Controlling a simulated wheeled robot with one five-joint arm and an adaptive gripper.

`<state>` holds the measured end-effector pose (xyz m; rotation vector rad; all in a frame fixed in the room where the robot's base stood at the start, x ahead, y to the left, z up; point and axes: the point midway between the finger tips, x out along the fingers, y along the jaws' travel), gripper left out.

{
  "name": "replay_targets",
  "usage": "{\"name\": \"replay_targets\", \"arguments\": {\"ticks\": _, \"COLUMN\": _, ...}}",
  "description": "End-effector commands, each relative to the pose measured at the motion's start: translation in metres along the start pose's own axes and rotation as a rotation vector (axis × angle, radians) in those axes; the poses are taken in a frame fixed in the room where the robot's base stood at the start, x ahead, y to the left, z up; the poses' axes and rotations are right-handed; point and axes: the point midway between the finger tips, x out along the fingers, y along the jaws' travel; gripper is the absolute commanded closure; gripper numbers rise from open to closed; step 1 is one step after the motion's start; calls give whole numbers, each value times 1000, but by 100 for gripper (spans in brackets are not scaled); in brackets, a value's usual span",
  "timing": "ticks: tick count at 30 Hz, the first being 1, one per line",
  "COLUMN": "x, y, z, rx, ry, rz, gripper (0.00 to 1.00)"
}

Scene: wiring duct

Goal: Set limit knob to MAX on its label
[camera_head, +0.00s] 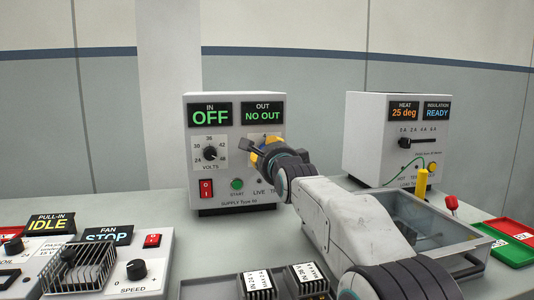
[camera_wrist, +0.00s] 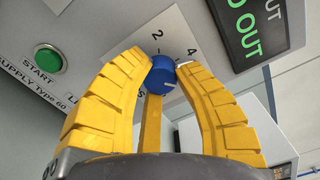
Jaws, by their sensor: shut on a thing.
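The limit knob (camera_wrist: 161,75) is a round blue knob with a white pointer mark, on the front of the supply unit (camera_head: 235,205). Its pale label (camera_wrist: 172,38) shows "2" and "4" beside the knob; the rest is partly hidden by the fingers, and I cannot read MAX. My gripper (camera_wrist: 163,68) is shut on the knob, with yellow fingers on both sides and a third finger below. In the head view my gripper (camera_head: 262,150) reaches the right part of the unit's front and hides most of the knob.
The supply's displays read "OFF" and "NO OUT". A volts knob (camera_head: 210,152), red rocker switch (camera_head: 206,188) and green START button (camera_head: 237,184) sit left of my gripper. A heat unit (camera_head: 397,140) and metal tray (camera_head: 425,225) stand right; a fan unit (camera_head: 110,260) stands front left.

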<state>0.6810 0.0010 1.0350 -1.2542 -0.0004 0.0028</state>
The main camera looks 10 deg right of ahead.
Motion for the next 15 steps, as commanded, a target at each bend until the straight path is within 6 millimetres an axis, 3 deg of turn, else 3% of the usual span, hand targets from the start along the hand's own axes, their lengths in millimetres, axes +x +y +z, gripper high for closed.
{"name": "replay_targets", "arguments": {"ticks": 15, "x": 0, "y": -2, "z": 2, "rx": 199, "ry": -4, "rz": -4, "gripper": 100}}
